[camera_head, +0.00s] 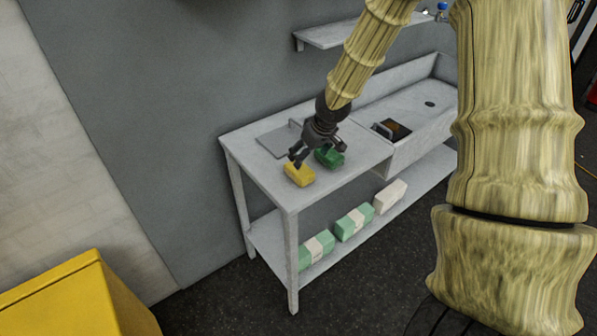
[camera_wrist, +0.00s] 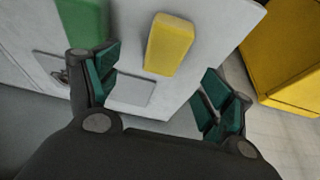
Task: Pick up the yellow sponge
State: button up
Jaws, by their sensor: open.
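The yellow sponge (camera_head: 299,174) lies on the white table top near its front left corner. It also shows in the wrist view (camera_wrist: 170,44), lying flat ahead of the space between my fingers, with nothing touching it there. My gripper (camera_head: 307,156) is above the table, just behind the yellow sponge in the head view. In the wrist view my gripper (camera_wrist: 160,95) has its two green-padded fingers spread wide apart with nothing between them.
A green sponge (camera_head: 329,157) lies right of the yellow one and beside my gripper; it also shows in the wrist view (camera_wrist: 84,22). A flat grey plate (camera_head: 277,141) lies behind. A sink (camera_head: 425,100) adjoins the table at right. Wrapped packs (camera_head: 352,223) lie on the lower shelf.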

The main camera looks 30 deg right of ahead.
aim_at(301, 169)
jog(key=x, duration=0.3)
jog(key=shift+f, duration=0.15)
jog(key=shift+a+p+x, duration=0.2)
jog(key=shift+p+x, duration=0.05)
jog(key=shift+x, duration=0.7)
jog(key=shift+a+p+x, duration=0.2)
jog(key=shift+p+x, duration=0.05)
jog(key=shift+x, duration=1.8)
jog(key=shift+f, duration=0.2)
jog(key=c, duration=0.9)
